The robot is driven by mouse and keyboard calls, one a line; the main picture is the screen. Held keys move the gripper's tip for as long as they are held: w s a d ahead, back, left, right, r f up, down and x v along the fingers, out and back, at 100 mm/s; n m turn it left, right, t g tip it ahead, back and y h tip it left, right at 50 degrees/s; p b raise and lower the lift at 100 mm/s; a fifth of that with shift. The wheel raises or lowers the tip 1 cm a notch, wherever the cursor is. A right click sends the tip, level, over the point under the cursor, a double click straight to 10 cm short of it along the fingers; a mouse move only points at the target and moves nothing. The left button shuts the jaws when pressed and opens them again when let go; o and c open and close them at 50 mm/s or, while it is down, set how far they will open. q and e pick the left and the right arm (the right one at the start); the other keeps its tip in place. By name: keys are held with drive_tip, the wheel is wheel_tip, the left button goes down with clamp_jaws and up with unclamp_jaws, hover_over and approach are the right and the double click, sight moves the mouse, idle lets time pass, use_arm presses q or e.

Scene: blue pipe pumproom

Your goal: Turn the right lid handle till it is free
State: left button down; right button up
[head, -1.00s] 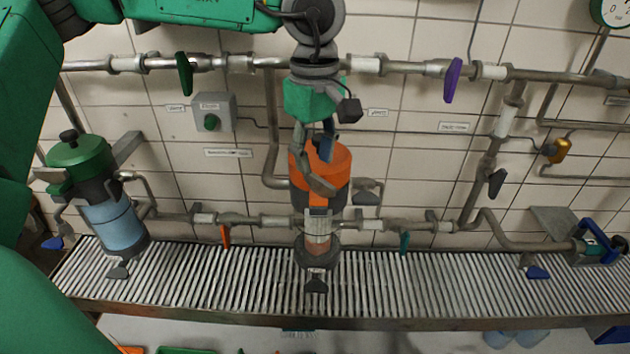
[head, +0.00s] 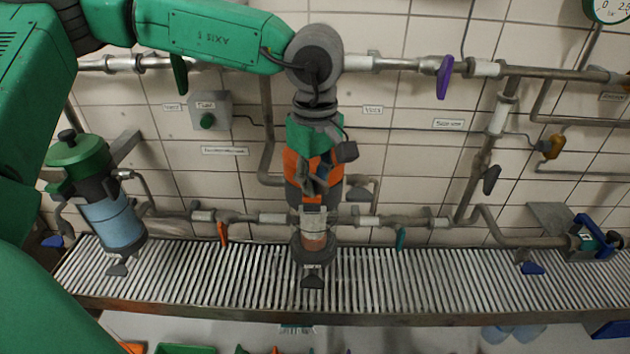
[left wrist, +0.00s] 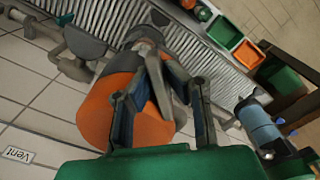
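The right-hand canister has an orange lid (head: 330,165); it stands mid-bench in the head view, largely behind my left arm. Its orange top also shows in the left wrist view (left wrist: 97,112). My left gripper (head: 315,188) is over the front of this lid, fingers pointing down. In the left wrist view my left gripper (left wrist: 165,72) has its fingers apart, with orange showing between them. The other canister has a green lid (head: 80,157) at the left. My right gripper is not in view.
Pipes run along the tiled wall, with a purple handle (head: 444,77), an orange handle (head: 222,233) and a teal handle (head: 400,238). The slatted bench (head: 440,285) has bare room right of the orange canister. A blue-handled fitting (head: 597,238) is at the far right.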

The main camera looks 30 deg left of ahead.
use_arm(q)
drive_tip(key=shift+d+r+n, duration=0.1)
drive_tip(key=shift+d+n, duration=0.4)
drive_tip(key=shift+d, duration=0.05)
drive_tip(key=n, duration=0.3)
drive_tip(key=shift+w, duration=0.2)
drive_tip(key=c, duration=1.6)
unclamp_jaws()
drive_tip(key=shift+d, duration=0.1)
drive_tip(key=shift+w+d, duration=0.1)
drive_tip(key=shift+d, duration=0.2)
